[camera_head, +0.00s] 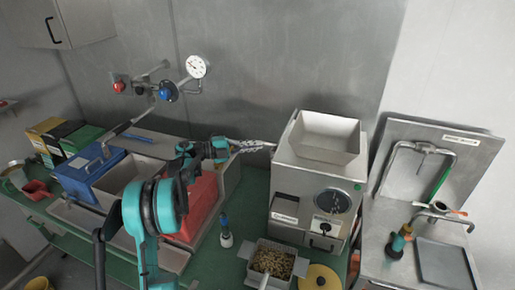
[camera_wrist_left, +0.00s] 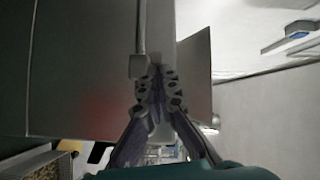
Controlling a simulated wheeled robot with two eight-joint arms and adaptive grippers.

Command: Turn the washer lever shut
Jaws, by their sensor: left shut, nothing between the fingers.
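My left gripper (camera_head: 262,146) reaches in from the left, its fingertips by the upper left edge of the steel grinder (camera_head: 284,185). Its fingers are together and empty; they also show in the left wrist view (camera_wrist_left: 157,82). In that view a thin metal bar with a small block (camera_wrist_left: 138,66) stands close to the fingertips, against the grinder's wall; I cannot tell whether they touch. At the right is a steel washing station (camera_head: 385,205) with a curved tap and a small red-marked fitting (camera_head: 440,207). I cannot tell which part is the washer lever. My right gripper is not in view.
A square hopper (camera_head: 325,137) tops the grinder. A bin of beans (camera_head: 272,262) and a blue-topped bottle (camera_head: 225,231) stand in front. Blue (camera_head: 90,176) and red (camera_head: 197,205) boxes stand at the left. A teal-and-orange object (camera_head: 400,241) is by the tray (camera_head: 447,264).

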